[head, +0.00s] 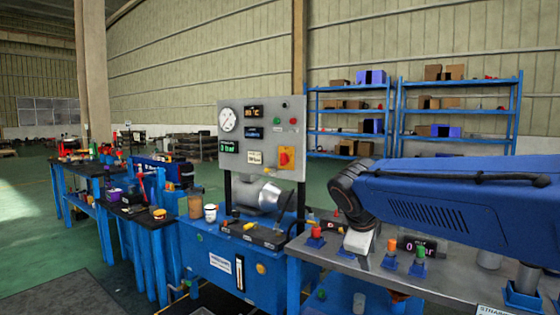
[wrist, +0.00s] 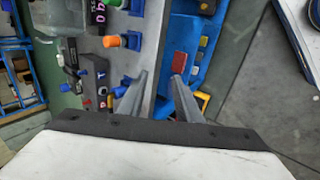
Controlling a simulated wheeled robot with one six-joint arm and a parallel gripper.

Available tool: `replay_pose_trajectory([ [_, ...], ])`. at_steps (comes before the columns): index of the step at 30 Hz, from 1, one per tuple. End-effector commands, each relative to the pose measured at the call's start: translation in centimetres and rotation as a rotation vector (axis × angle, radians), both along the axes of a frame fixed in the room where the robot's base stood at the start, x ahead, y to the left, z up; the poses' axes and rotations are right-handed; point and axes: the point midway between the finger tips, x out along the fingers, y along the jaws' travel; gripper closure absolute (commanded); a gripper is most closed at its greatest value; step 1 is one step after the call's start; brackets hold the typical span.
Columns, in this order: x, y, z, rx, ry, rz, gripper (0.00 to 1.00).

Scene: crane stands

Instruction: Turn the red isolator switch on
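The red isolator switch (head: 286,158) is a red handle on a yellow plate at the lower right of the grey upright panel (head: 262,110) in the head view. My gripper (wrist: 161,82) shows in the wrist view with its two grey fingers apart and nothing held between them. The fingers point down over the edge of a grey bench top. In the head view my blue arm comes in from the right, and its end is low over the bench, right of and below the switch, well apart from it. I cannot make out the switch in the wrist view.
The grey bench (head: 340,262) carries an orange button (head: 391,245), a green button (head: 420,252) and a small display. A blue cabinet (head: 225,262) with a silver motor (head: 258,196) stands below the panel. The space directly before the switch looks clear. Blue shelves stand behind.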

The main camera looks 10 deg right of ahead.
Motion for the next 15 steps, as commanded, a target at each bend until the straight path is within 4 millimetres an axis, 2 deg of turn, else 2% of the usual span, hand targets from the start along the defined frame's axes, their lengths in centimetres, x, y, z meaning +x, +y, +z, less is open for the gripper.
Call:
replay_pose_trajectory([
  [1,2.1,0.2,0.9,-0.051,0.013,0.042,0.69],
  [8,10.7,1.1,4.8,-0.299,0.071,0.226,0.69],
  [15,19.7,3.4,8.3,-0.563,0.137,0.395,0.69],
])
